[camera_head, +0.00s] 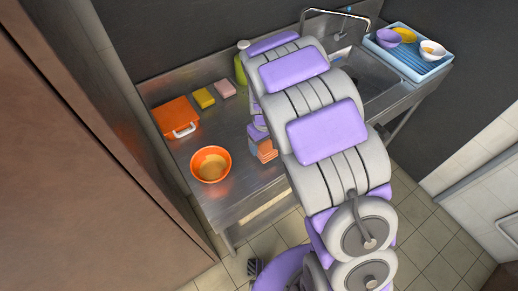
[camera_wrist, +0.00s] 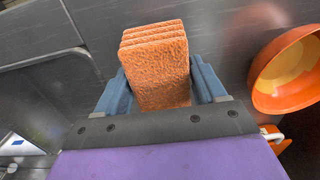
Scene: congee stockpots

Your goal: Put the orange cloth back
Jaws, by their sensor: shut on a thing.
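The orange cloth (camera_wrist: 160,80) is a folded, textured stack in several layers. In the wrist view it sits between the two blue fingers of my gripper (camera_wrist: 160,88), which is shut on it. In the head view the cloth (camera_head: 267,150) shows at the left side of my arm, over the steel counter near its front edge. My gripper is mostly hidden there by the arm. I cannot tell whether the cloth touches the counter.
An orange bowl (camera_head: 211,164) stands left of the cloth on the steel counter (camera_head: 240,193). Behind are an orange box with a white handle (camera_head: 176,118), a yellow sponge (camera_head: 204,98), a pink sponge (camera_head: 224,89) and a green bottle (camera_head: 240,69). A blue dish tray (camera_head: 408,55) stands right of the sink.

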